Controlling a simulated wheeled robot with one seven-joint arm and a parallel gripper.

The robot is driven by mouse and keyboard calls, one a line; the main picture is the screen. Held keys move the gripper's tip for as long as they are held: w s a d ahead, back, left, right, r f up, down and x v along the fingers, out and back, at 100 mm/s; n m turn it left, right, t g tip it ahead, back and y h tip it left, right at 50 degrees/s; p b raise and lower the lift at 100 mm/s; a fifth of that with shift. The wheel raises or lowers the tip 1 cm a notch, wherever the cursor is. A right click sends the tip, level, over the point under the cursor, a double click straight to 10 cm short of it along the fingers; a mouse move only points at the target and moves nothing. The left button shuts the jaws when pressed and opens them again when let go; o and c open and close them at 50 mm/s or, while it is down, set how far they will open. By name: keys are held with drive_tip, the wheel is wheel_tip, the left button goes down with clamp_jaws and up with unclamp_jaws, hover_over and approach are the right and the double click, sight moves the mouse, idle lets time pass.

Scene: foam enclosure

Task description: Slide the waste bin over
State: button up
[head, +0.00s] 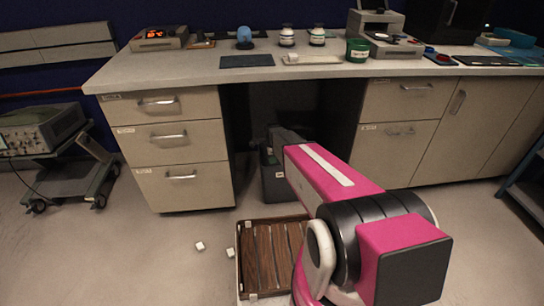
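A dark grey bin (275,187), which looks like the waste bin, stands upright on the floor in the kneehole under the bench, near its left side. My magenta arm reaches from the lower right towards it and covers its right side. My gripper (272,150) appears as a dark shape at the arm's far end, at the top of the bin. It is too dark and small to tell whether the fingers are open or touch the bin.
A slatted brown tray (262,258) lies on the floor before the kneehole, partly behind my arm. Small white cubes (200,246) lie beside it. Drawers (178,155) flank the kneehole. A cart (70,180) stands left. Open floor lies at front left.

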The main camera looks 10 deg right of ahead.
sight(272, 175)
drive_tip(key=f, duration=0.9)
drive_tip(key=shift+w, duration=0.2)
clamp_jaws()
idle(1.2)
